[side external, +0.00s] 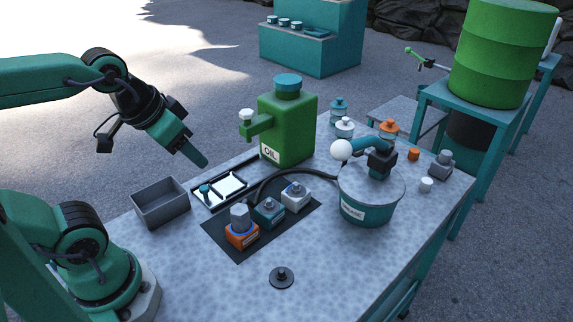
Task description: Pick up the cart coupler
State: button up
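On a dark mat (240,255) stand several small blocks: an orange block (241,235) with a grey hex-shaped top piece (239,216), a teal block (269,213) and a white block (296,196), each with a metal fitting on top. Their labels are too small to read, so I cannot tell which part is the cart coupler. My gripper (196,156) hangs in the air above the back left of the table, tilted down to the right. It is apart from the blocks, to their upper left. Its fingers overlap in this view, and I see nothing held.
A grey open bin (160,203) and a shallow tray (224,190) lie left of the mat. A green oil can (288,130) stands behind. A teal grease bucket (366,210) with a hose is right. A black disc (281,277) lies in front; the front table surface is otherwise clear.

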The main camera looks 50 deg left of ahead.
jog(key=shift+o, duration=1.3)
jog(key=shift+w, duration=0.15)
jog(key=g, duration=0.5)
send_over(240, 208)
jog(key=shift+n, duration=0.3)
notch_tip(240, 208, down, 10)
jog(key=shift+f, duration=0.25)
jog(key=shift+f+g, duration=0.3)
jog(key=shift+f, duration=1.3)
